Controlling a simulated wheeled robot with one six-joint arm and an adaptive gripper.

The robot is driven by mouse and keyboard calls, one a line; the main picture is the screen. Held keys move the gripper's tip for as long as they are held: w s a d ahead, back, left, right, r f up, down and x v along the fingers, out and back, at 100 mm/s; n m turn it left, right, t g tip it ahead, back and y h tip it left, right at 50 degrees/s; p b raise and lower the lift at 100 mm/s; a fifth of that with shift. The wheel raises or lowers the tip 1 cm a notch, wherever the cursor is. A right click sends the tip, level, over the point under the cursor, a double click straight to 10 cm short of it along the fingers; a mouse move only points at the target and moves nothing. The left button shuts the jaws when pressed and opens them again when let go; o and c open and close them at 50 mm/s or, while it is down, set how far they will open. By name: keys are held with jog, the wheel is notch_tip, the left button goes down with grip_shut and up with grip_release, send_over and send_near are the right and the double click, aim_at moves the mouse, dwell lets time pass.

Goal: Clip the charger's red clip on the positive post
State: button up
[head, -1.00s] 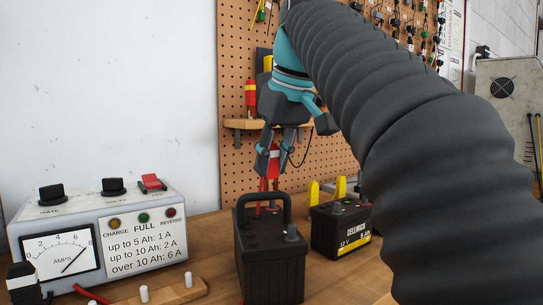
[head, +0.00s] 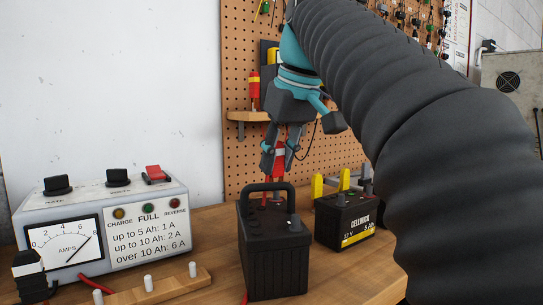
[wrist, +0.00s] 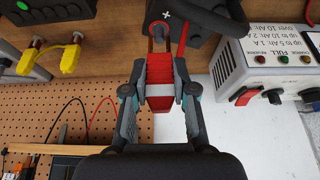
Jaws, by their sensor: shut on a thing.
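My gripper (head: 279,160) is shut on the red clip (head: 280,156) of the charger. It holds the clip upright, just behind the handle of the large black battery (head: 274,260). In the wrist view, the red clip (wrist: 159,72) sits between my fingers, with its jaws spread apart and pointing at the battery top (wrist: 196,22), beside a plus mark.
A smaller battery (head: 345,222) with yellow caps behind it stands right of the large one. A wooden strip with white pegs (head: 155,290) lies in front of the charger. A black clip (head: 29,274) is at the far left. A pegboard (head: 240,170) with a shelf rises behind.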

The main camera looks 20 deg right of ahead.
jog(key=shift+f+b, duration=0.35)
jog(key=shift+f, duration=0.25)
jog(key=o, duration=0.9)
notch_tip(320, 180, up, 4)
jog(key=p, duration=0.3)
jog(key=shift+f+p, duration=0.25)
jog(key=shift+p, duration=0.1)
jog(key=shift+w+r+b, duration=0.1)
jog(key=shift+r+b, duration=0.25)
jog(key=shift+r, duration=2.15)
